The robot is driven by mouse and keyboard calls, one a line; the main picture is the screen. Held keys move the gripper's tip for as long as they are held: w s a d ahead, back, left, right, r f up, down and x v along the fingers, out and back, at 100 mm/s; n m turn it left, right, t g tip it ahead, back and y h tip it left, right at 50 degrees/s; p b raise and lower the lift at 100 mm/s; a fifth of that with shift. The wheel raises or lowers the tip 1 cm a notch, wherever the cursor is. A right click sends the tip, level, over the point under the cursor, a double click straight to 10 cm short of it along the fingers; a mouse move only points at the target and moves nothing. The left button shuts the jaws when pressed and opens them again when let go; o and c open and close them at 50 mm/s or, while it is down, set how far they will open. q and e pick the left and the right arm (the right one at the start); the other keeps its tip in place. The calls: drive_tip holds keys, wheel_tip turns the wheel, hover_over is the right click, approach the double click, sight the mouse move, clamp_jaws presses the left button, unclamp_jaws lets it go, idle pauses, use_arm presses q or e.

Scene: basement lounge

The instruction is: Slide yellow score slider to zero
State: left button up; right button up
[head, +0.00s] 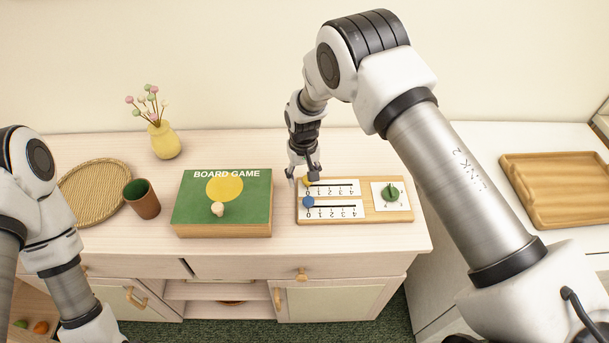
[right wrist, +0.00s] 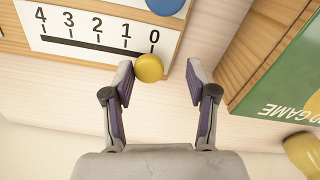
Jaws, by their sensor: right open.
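The yellow score slider (head: 307,182) is a round knob at the left end of the upper scale on the wooden scoreboard (head: 379,216). In the right wrist view the yellow slider (right wrist: 149,68) sits at the 0 end of its black track, beside the printed 0. My right gripper (head: 304,175) is over the board's left end. Its fingers (right wrist: 160,74) are open, with the yellow knob between the tips in the picture, closer to the left one. I cannot tell if they touch. My left arm shows at the left, but its gripper is out of view.
The blue slider (head: 308,202) sits by 0 on the lower scale. A green dial (head: 390,193) is at the board's right. The green board game box (head: 248,209) stands left of the board. A brown cup (head: 146,205), wicker tray (head: 82,207) and yellow vase (head: 164,142) are farther left.

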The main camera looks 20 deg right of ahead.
sight(304, 179)
drive_tip(key=shift+s+d+r, duration=0.15)
drive_tip(key=shift+d, duration=0.15)
use_arm(q)
drive_tip(key=shift+s+d+r, duration=0.1)
drive_tip(key=shift+d, duration=0.2)
use_arm(e)
wheel_tip(304, 179, up, 12)
drive_tip(key=shift+a, duration=0.2)
drive_tip(key=shift+f, duration=0.2)
